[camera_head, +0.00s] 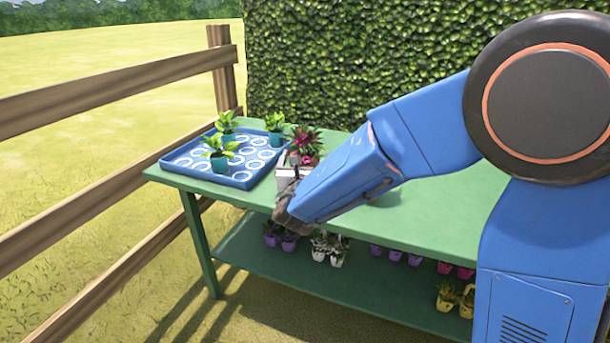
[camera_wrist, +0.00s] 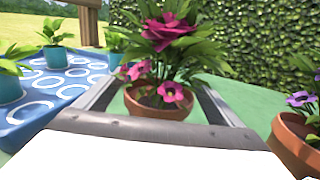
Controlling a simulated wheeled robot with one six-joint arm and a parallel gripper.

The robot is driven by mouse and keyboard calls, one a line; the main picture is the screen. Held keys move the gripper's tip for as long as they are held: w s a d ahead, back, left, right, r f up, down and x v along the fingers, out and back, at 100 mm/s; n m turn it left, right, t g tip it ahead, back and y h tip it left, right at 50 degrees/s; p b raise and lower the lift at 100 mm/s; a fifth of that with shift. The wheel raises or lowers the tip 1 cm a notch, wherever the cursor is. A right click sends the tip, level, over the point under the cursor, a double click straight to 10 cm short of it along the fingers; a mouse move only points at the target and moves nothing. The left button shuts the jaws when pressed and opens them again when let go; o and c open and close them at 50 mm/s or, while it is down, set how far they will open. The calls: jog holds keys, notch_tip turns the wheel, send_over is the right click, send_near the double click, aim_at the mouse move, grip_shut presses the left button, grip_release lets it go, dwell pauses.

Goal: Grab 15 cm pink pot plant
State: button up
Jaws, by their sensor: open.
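The pink-flowered plant stands in a terracotta pot (camera_wrist: 158,102) at the middle of the wrist view, with magenta blooms (camera_wrist: 172,35) and green leaves above it. In the head view the pink plant (camera_head: 305,140) shows on the green table, just beyond my gripper (camera_head: 293,172). In the wrist view my gripper (camera_wrist: 157,92) is open, with one finger on each side of the pot. I cannot tell whether either finger touches it. The front edge of my gripper hides the pot's lower part.
A blue tray (camera_head: 187,165) with round slots and several teal-potted green plants (camera_head: 220,150) stands to the left. A purple-flowered terracotta pot (camera_wrist: 297,145) is close on the right. Several small pots stand on the lower shelf (camera_head: 345,275). The tabletop (camera_head: 430,205) at right is clear.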

jog(key=shift+w, duration=0.95)
jog(key=c, duration=1.5)
